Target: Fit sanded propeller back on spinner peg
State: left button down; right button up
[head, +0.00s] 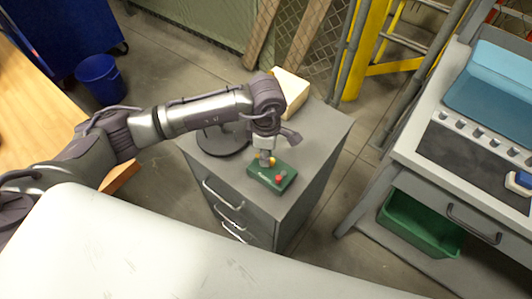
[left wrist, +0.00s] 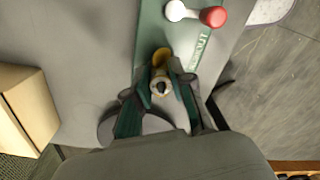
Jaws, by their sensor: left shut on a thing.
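A green box (head: 271,177) with a red knob (head: 278,179) stands on the grey drawer cabinet. In the left wrist view the green box (left wrist: 150,30) lies beyond my fingers, with the red knob (left wrist: 213,16) at its top right. My left gripper (head: 265,160) points down over the box's back left part. In the left wrist view its fingers (left wrist: 161,92) are shut on a small brass-coloured piece, which looks like the propeller (left wrist: 161,57). A pale ring with a dark centre shows between the fingertips. Whether the piece touches a peg is hidden. My right gripper is out of view.
A dark round base (head: 222,140) stands left of the box on the cabinet (head: 325,125), and a pale wooden block (head: 291,91) lies behind. A workbench (head: 410,150) with a blue tray (head: 490,85) is at the right. The cabinet top's right side is free.

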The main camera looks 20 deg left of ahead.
pick_arm(q)
jog(key=c, duration=0.9)
grip_release()
notch_tip(320, 180, up, 16)
jog(key=shift+w+r+p, duration=0.1)
jog(key=shift+w+p, duration=0.05)
jog(key=shift+p, duration=0.7)
